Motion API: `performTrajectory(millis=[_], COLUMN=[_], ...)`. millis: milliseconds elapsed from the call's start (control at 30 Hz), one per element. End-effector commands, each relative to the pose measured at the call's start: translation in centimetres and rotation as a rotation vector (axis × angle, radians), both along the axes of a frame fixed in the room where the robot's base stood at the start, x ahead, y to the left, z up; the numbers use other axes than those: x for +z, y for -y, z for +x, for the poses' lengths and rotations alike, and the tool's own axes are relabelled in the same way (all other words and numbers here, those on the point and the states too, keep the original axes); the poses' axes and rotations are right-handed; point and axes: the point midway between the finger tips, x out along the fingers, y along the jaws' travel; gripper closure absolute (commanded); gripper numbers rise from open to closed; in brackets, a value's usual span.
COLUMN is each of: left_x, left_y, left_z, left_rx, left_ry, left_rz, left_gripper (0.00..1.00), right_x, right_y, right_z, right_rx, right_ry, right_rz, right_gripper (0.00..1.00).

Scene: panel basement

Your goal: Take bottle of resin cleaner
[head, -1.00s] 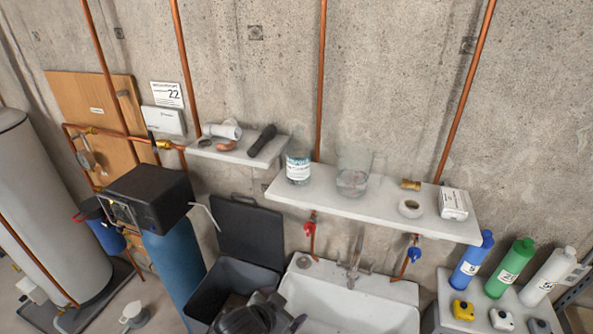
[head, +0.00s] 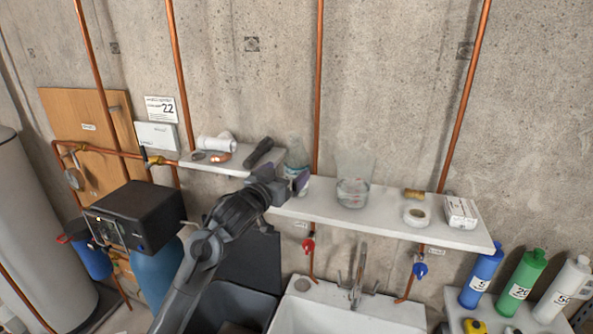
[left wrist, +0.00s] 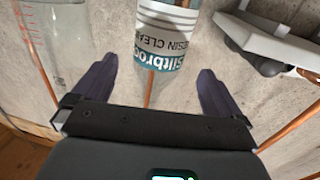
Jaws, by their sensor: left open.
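The bottle of resin cleaner (head: 297,153) stands upright at the left end of the long white shelf (head: 400,221), partly hidden behind my left gripper (head: 288,180). In the left wrist view, the clear bottle (left wrist: 166,30) shows its white and teal label upside down, reading "resin clea…". My left gripper (left wrist: 157,88) is open, with its two dark fingers to either side of the bottle's position in that view. The bottle lies beyond the fingertips, apart from them as far as I can see. My right gripper is out of view.
A clear beaker (head: 353,192) stands on the shelf right of the bottle. A tape roll (head: 416,215), brass fitting (head: 414,194) and white box (head: 460,212) lie farther right. A smaller shelf (head: 222,166) holds pipe parts at left. A sink (head: 350,316) is below.

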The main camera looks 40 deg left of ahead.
Motion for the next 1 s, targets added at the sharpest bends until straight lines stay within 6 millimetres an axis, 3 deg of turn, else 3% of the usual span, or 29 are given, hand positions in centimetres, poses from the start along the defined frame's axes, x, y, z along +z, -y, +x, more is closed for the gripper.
performTrajectory(millis=[267,633,1000], left_x=[0.1,0.0,-0.1], left_y=[-0.3,-0.9,-1.0], left_z=[1.7,5.8,6.3], left_rx=[0.001,0.001,0.001], left_ry=[-0.001,-0.001,0.0], left_rz=[0.002,0.0,0.001], left_gripper=[0.0,0.0,0.03], right_x=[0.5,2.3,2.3], right_y=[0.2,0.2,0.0], right_z=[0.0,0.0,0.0], right_rx=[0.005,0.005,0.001], right_ry=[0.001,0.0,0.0], right_rz=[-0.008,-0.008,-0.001], right_gripper=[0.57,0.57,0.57])
